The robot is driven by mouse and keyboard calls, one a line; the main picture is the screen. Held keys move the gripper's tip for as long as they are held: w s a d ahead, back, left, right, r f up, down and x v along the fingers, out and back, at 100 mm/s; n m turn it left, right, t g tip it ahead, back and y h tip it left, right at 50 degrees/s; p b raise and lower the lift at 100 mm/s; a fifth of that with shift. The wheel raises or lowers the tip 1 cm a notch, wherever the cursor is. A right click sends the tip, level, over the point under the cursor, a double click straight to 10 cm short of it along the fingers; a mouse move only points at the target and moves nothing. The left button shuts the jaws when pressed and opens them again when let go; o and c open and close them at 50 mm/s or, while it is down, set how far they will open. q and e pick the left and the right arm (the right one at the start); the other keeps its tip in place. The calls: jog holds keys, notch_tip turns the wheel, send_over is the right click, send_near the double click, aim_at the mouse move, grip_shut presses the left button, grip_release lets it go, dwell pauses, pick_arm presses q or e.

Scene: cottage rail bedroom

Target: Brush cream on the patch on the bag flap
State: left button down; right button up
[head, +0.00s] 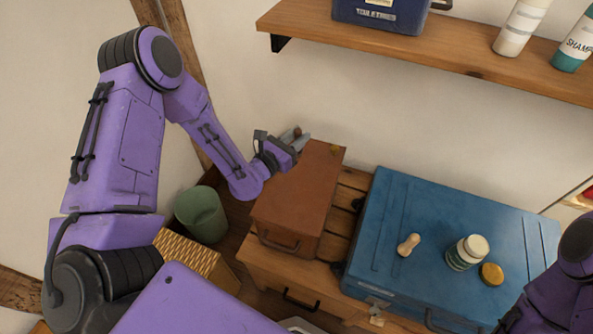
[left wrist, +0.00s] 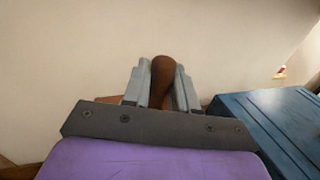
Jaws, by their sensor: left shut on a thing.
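The brown bag (head: 296,205) lies on the wooden chest, its handle facing the front; no distinct patch can be made out on its top. My left gripper (head: 294,142) is at the far left end of the bag. It is shut on a brown, rounded handle (left wrist: 163,75), which stands up between the two grey fingers in the left wrist view. The handle's other end is hidden, so I cannot tell whether it touches the bag. A white-lidded jar (head: 467,252) stands on the blue case. My right gripper is out of view.
The blue case (head: 400,205) is right of the bag and also bears a small pale wooden piece (head: 408,244) and a yellow lid (head: 491,274). A green bin (head: 202,214) stands at left. A wall shelf (head: 440,55) with bottles hangs above.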

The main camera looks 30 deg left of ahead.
pick_arm(q)
jog(key=shift+r+p, duration=0.65)
jog(key=shift+r, duration=0.5)
jog(key=shift+f, duration=0.15)
